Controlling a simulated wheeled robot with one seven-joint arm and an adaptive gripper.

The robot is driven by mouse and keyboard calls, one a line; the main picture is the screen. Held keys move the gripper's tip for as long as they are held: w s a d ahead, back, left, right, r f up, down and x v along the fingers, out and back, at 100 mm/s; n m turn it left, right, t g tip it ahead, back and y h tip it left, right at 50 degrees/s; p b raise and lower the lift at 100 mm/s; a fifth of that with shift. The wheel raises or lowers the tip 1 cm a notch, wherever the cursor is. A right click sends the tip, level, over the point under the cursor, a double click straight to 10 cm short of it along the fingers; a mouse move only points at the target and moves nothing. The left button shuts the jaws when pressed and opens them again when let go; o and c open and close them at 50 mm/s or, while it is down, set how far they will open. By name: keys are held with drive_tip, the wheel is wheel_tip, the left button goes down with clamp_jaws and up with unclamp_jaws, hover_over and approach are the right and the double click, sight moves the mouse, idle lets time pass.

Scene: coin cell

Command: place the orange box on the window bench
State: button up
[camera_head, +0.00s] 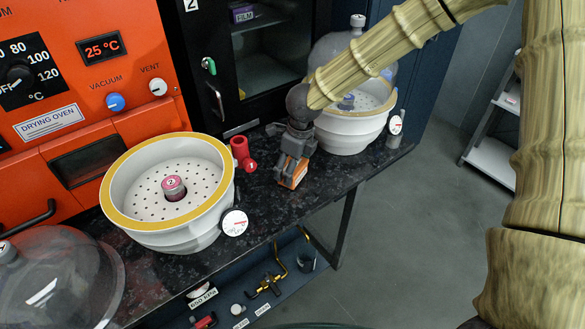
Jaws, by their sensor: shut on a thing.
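My gripper (293,163) points down over the dark speckled bench and is shut on the orange box (292,174). The box is small, with an orange face and a pale edge. It is at or just above the bench top, and I cannot tell whether it touches. The fingers hide its upper part. The bench (262,212) runs from the lower left to the right, in front of an orange oven and a dark cabinet. No label or window marks it as the window bench in this view.
A white desiccator bowl (120,222) with a gauge stands left of the gripper, and a domed one (350,132) stands behind right. A red valve piece (241,154) lies between. A clear dome (62,285) is at the lower left. The orange drying oven (95,95) borders the bench.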

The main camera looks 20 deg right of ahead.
sight(298, 167)
drive_tip(key=shift+f, duration=0.5)
drive_tip(key=o, duration=1.1)
drive_tip(key=shift+f, duration=0.15)
drive_tip(key=r, duration=0.4)
drive_tip(key=s+r, duration=0.1)
drive_tip(key=r, duration=0.3)
drive_tip(key=d+r, duration=0.1)
drive_tip(key=r, duration=0.3)
drive_tip(key=shift+s+d+r, duration=0.1)
drive_tip(key=shift+s, duration=0.05)
